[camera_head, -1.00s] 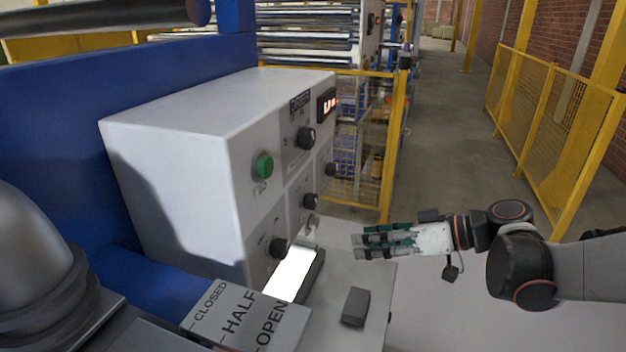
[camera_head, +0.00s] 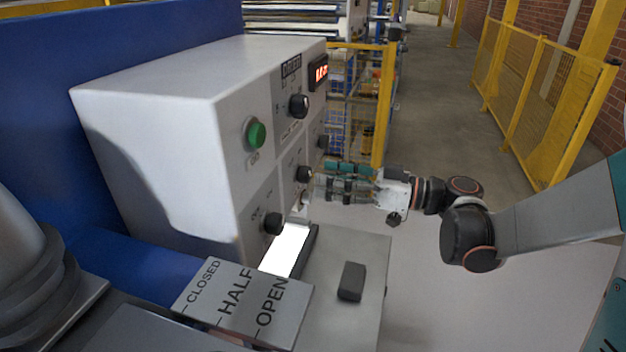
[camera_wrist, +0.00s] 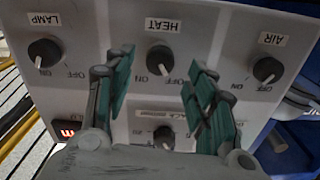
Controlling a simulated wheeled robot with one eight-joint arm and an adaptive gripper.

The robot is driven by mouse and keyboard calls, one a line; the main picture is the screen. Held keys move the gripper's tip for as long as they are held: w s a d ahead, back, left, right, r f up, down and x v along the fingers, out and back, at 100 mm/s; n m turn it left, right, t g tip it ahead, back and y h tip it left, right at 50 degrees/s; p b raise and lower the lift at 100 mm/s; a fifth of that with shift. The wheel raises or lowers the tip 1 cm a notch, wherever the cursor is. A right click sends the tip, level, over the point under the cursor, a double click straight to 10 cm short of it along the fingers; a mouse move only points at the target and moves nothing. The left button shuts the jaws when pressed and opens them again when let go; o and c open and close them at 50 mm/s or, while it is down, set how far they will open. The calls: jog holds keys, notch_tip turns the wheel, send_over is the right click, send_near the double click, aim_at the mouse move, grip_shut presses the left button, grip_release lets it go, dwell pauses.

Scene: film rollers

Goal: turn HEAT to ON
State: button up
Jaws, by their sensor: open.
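The HEAT knob (camera_wrist: 160,60) is a round black knob on the grey panel, under an upside-down HEAT label in the wrist view. Its white pointer mark seems to lie between the ON and OFF lettering; I cannot tell which it points at. In the head view the HEAT knob (camera_head: 304,174) is the middle one of the lower row. My gripper (camera_wrist: 157,72) is open, its green-padded fingers spread to either side of the knob in the wrist view. In the head view my gripper (camera_head: 322,182) is just in front of the panel; contact cannot be told.
The LAMP knob (camera_wrist: 45,52) and AIR knob (camera_wrist: 267,69) flank HEAT. Another knob (camera_head: 299,105), a green button (camera_head: 256,133) and a red display (camera_head: 318,71) sit higher. A grey shelf (camera_head: 330,330) juts out below. The aisle behind my gripper is open.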

aim_at(311, 176)
jog(key=shift+b+x, duration=0.3)
jog(key=shift+x, duration=1.8)
jog(key=c, duration=1.1)
